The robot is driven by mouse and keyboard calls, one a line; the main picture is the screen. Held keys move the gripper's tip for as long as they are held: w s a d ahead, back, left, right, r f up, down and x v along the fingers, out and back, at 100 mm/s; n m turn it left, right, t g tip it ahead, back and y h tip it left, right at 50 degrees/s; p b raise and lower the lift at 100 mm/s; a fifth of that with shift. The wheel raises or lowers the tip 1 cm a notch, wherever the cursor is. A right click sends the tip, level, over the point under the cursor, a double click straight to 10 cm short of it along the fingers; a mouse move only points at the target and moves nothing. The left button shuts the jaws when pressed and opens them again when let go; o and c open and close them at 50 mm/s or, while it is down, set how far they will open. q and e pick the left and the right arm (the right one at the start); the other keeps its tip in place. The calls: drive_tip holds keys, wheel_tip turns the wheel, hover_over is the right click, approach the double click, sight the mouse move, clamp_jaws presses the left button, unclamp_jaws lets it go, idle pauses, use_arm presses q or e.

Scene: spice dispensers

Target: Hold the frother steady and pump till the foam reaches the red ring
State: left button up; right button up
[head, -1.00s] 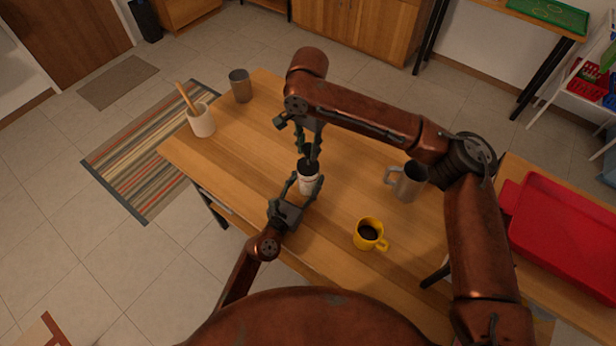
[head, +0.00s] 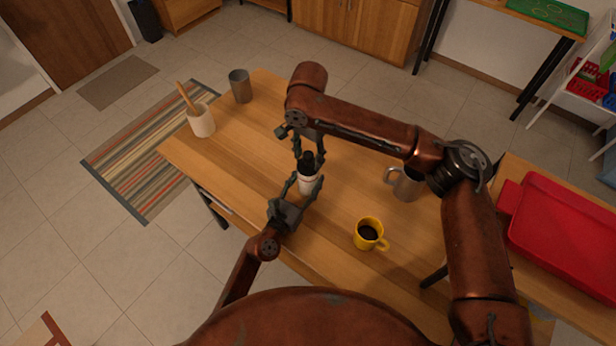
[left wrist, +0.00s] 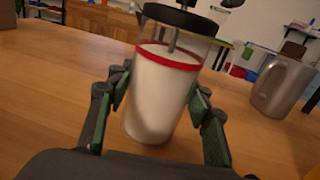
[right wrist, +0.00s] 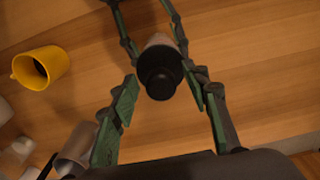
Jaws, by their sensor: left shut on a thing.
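The frother is a clear jar (left wrist: 160,100) with a black lid (left wrist: 185,18), a red ring (left wrist: 170,58) and white contents. In the left wrist view the white reaches about the ring's level; the exact foam line is hard to tell. The frother (head: 307,184) stands on the table, tilted in the left wrist view. My left gripper (head: 304,190) is shut around its body, one finger on each side. My right gripper (head: 309,155) is above, pointing down, its fingers apart on either side of the black plunger knob (right wrist: 160,82). It looks open; contact with the knob is unclear.
A yellow mug (head: 369,234) with dark liquid stands at the near right. A grey metal mug (head: 404,186) is partly behind my right arm. A utensil crock (head: 201,121) and a metal cup (head: 240,86) stand at the far left. A red tray (head: 560,235) lies on the right.

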drive_tip(key=shift+r, duration=0.1)
drive_tip(key=shift+r, duration=3.45)
wheel_tip(320, 180, up, 12)
use_arm(q)
drive_tip(key=o, duration=1.5)
drive_tip(key=v, duration=1.2)
drive_tip(key=shift+f, duration=0.1)
use_arm(e)
drive_tip(key=shift+f, duration=0.1)
